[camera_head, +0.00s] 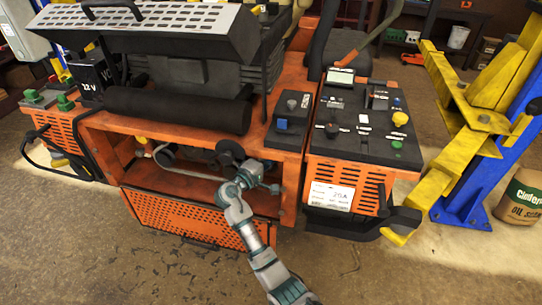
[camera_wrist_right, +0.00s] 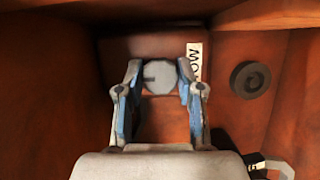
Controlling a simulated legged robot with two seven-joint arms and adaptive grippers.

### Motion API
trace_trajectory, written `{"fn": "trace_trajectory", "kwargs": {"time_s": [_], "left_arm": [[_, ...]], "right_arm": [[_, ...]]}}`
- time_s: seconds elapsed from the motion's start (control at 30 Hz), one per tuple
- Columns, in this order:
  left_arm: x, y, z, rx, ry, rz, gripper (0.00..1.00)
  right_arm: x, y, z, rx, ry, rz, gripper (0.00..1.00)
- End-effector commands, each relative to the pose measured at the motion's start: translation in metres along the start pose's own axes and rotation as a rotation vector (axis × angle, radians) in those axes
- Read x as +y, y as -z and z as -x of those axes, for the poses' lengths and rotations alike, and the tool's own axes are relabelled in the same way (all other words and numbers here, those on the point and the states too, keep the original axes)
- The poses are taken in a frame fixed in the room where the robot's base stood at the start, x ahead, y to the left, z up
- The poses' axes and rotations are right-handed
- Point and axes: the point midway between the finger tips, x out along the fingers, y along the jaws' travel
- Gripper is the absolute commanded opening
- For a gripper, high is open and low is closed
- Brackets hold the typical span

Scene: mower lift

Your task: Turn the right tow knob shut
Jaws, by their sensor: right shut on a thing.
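The orange mower (camera_head: 300,100) fills the middle of the head view, with an open recess low in its front. My right gripper (camera_head: 250,174) reaches into the right end of this recess. In the right wrist view, the two fingers of my right gripper (camera_wrist_right: 158,88) are closed on a round grey knob (camera_wrist_right: 158,77) with a dark slot on its left side. A white label with partly hidden black letters (camera_wrist_right: 195,62) is just right of the knob. In the head view my gripper hides the knob. My left gripper is not in view.
A round black part (camera_wrist_right: 250,80) sits on the orange wall to the right of my fingers. Orange walls enclose the gripper on both sides. A control panel (camera_head: 355,118) is above right. A yellow and blue lift stand (camera_head: 480,130) stands to the right.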

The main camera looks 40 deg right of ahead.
Motion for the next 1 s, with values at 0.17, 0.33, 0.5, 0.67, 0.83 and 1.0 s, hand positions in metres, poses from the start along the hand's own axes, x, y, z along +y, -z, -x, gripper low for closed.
{"fn": "trace_trajectory", "kwargs": {"time_s": [0.17, 0.33, 0.5, 0.67, 0.83, 1.0], "left_arm": [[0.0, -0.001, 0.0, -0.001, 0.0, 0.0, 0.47], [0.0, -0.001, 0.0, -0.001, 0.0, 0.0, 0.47], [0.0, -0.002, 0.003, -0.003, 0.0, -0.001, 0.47], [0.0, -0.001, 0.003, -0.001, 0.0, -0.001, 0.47], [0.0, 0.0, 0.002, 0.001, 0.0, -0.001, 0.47], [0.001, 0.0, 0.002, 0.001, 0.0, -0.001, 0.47]], "right_arm": [[-0.008, -0.001, -0.001, -0.005, 0.012, 0.008, 0.59], [-0.004, -0.001, 0.0, -0.004, 0.007, 0.004, 0.61], [-0.002, -0.001, 0.002, -0.002, 0.004, 0.003, 0.61], [-0.003, 0.0, 0.022, 0.0, 0.005, 0.002, 0.61], [-0.004, 0.0, 0.061, 0.0, 0.007, 0.003, 0.61], [-0.005, 0.0, 0.095, -0.001, 0.009, 0.004, 0.61]]}}
